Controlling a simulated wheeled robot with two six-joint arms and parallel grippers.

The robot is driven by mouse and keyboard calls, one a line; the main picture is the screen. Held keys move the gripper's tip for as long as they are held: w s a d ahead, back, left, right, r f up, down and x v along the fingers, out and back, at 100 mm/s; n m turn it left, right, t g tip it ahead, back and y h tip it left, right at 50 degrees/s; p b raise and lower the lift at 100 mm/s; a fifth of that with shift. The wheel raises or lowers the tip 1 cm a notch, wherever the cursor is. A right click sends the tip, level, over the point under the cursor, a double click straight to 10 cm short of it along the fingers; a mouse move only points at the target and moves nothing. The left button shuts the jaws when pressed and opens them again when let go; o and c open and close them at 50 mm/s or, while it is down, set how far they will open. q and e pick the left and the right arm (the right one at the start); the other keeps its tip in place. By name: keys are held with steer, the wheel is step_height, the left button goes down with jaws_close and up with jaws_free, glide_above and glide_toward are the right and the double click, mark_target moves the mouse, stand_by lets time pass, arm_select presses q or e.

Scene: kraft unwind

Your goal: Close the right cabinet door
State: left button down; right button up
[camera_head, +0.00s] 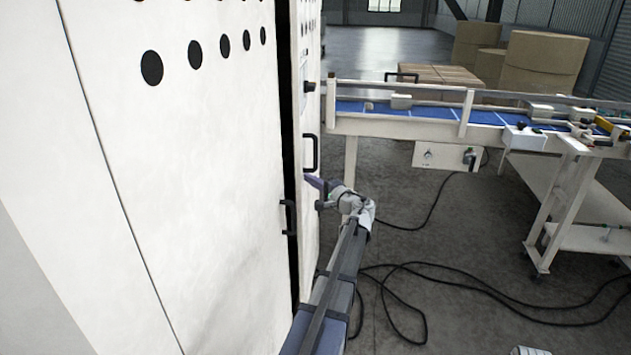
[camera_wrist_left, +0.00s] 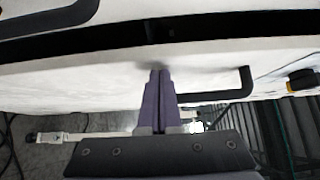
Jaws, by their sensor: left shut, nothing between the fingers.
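The right cabinet door (camera_head: 308,226) is the narrow white panel at the right of the cabinet, with a black handle (camera_head: 311,153). A dark gap separates it from the wide white left door (camera_head: 190,190), which has its own black handle (camera_head: 288,217). My left gripper (camera_head: 310,181) is shut and empty, at the right door just below its handle. In the left wrist view, the purple fingers (camera_wrist_left: 158,80) point at the right door's white panel (camera_wrist_left: 90,82), apparently touching it, beside its handle (camera_wrist_left: 228,92). The dark gap runs across the top.
A blue-belted conveyor (camera_head: 430,111) extends right from behind the cabinet. Black cables (camera_head: 440,268) lie on the grey floor. A white cart-like table (camera_head: 575,200) stands at right, and large kraft rolls (camera_head: 540,62) stand behind.

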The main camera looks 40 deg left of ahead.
arm_select(q)
steer(key=s+a, duration=0.4)
steer(key=a, duration=0.1)
steer(key=shift+a, duration=0.25)
arm_select(e)
steer(key=shift+w+d, duration=0.1)
steer(key=shift+d, duration=0.15)
arm_select(q)
steer(key=shift+r, duration=0.1)
steer(key=d, duration=0.2)
steer(key=w+d, duration=0.1)
steer(key=d, duration=0.1)
steer(key=w+d, duration=0.1)
steer(key=d, duration=0.1)
steer(key=s+d, duration=0.1)
steer(key=d, duration=0.7)
steer(key=shift+s, duration=0.25)
arm_select(e)
steer(key=shift+w+d, duration=0.45)
steer(key=shift+d, duration=0.25)
